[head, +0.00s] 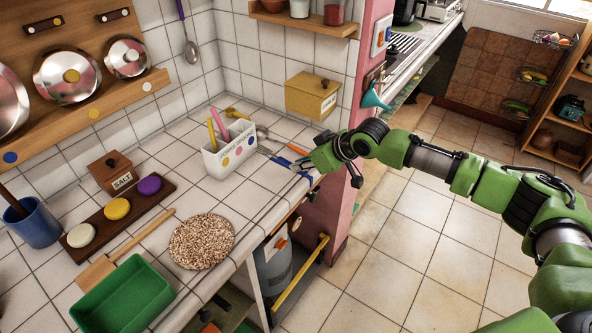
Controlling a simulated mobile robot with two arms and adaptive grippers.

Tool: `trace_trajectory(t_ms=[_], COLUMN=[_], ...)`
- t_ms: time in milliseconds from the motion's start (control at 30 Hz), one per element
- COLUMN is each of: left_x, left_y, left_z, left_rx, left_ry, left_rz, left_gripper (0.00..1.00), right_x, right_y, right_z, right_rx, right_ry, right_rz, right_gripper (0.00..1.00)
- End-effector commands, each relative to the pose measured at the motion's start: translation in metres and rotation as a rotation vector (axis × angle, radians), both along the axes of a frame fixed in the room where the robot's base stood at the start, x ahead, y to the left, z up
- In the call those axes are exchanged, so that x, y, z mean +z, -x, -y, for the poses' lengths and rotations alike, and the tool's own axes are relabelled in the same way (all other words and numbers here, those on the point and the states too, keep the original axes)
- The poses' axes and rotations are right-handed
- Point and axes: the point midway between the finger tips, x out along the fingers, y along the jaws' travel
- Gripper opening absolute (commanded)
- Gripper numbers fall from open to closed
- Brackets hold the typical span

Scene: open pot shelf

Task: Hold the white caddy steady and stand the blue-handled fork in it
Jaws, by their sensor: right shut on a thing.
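The white caddy (229,154), with coloured dots on its side, stands upright on the tiled counter near the back wall. Yellow-handled and pink-handled utensils stand in it. The blue-handled fork (280,161) lies low over the counter just right of the caddy, its metal end toward the caddy. My right gripper (307,168) reaches in from the right and is shut on the fork's handle end; the fingers partly hide the handle. I cannot tell whether the fork still touches the counter. My left gripper is not in view, and nothing holds the caddy.
An orange-handled utensil (297,149) lies close by my right gripper. A pink post (345,170) stands just right of the counter end. A round speckled mat (201,241), a green tray (124,299) and a wooden spatula (125,250) occupy the front counter.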

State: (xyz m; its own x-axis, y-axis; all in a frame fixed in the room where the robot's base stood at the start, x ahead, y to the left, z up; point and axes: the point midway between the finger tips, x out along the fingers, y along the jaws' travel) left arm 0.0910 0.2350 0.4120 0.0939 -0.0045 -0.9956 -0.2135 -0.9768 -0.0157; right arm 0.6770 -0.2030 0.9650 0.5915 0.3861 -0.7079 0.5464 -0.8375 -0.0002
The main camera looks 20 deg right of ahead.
Motion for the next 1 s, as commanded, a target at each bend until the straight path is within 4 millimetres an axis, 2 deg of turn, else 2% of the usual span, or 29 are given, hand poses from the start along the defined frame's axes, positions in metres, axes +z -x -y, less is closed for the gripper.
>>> trace_trajectory(t_ms=[267, 333, 433, 567, 967, 1000], left_x=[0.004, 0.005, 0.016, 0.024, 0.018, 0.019], left_y=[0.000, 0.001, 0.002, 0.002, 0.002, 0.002], left_z=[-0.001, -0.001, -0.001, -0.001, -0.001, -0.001], left_rx=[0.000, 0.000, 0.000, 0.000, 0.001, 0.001], left_ry=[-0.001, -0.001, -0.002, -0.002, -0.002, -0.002], left_rz=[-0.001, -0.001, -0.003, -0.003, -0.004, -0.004], left_gripper=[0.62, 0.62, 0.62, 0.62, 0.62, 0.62], right_x=[-0.017, -0.025, -0.041, -0.048, -0.056, -0.055], right_y=[-0.015, -0.021, -0.019, -0.020, -0.020, -0.020], right_z=[-0.005, -0.008, -0.006, -0.007, -0.006, -0.006], right_rx=[0.001, 0.000, 0.000, -0.001, 0.000, -0.001], right_ry=[-0.001, 0.001, 0.002, -0.001, 0.000, 0.001], right_rz=[0.000, -0.001, -0.003, 0.000, 0.000, 0.000], right_gripper=[0.00, 0.00, 0.00, 0.00, 0.00, 0.17])
